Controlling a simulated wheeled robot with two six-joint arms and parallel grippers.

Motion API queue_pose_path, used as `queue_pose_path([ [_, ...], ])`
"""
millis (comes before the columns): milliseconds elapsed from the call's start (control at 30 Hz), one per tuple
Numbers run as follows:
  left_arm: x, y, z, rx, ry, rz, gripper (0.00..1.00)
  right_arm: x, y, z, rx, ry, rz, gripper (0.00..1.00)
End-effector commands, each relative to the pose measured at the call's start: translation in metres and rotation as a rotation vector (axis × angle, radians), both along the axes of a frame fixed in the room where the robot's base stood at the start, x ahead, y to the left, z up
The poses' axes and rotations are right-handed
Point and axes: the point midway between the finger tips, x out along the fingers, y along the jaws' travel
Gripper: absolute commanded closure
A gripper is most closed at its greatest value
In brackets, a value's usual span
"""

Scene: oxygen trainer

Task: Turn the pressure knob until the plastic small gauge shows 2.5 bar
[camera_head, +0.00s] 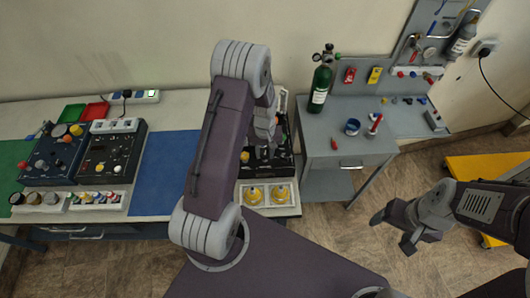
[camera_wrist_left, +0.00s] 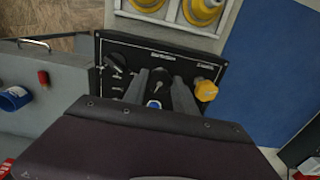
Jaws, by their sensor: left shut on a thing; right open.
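The black trainer panel (camera_head: 284,166) stands on the bench, partly covered by my left arm; it also shows in the left wrist view (camera_wrist_left: 207,70). My left gripper (camera_head: 264,153) is at this panel, its two fingers (camera_wrist_left: 160,92) reaching down to its face. It is shut on the pressure knob, which is mostly hidden by the fingers. A yellow knob (camera_wrist_left: 206,90) and a black knob (camera_wrist_left: 116,64) sit at either side. I cannot make out the small gauge or its reading. My right gripper (camera_head: 392,232) is open and empty above the floor.
A tray with yellow domed parts (camera_head: 268,208) adjoins the panel. A blue mat (camera_head: 168,168) and other trainer boxes (camera_head: 108,156) lie left. A grey cart (camera_head: 335,142) with a green cylinder (camera_head: 321,82) stands right. A yellow platform (camera_head: 485,168) is further right.

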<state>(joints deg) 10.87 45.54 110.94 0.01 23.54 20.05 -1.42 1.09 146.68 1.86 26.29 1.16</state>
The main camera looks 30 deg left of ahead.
Motion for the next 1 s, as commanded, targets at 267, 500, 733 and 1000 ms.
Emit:
queue_pose_path([
  [267, -0.0001, 0.0006, -0.0002, 0.0, 0.0, -0.229, 1.0, 0.0, 0.0, -0.0013, 0.0, 0.0, 0.0, 0.29],
  [500, -0.0002, 0.0008, -0.0001, 0.0, 0.0, -0.386, 1.0, 0.0, 0.0, -0.0019, 0.0, 0.0, 0.0, 0.29],
  [733, -0.0001, 0.001, 0.0, 0.001, -0.001, -0.476, 1.0, 0.0, 0.0, -0.0021, 0.0, 0.0, 0.0, 0.29],
  [1000, 0.0, 0.001, 0.0, 0.001, -0.001, -0.513, 1.0, 0.0, 0.0, -0.0022, 0.0, 0.0, 0.0, 0.29],
])
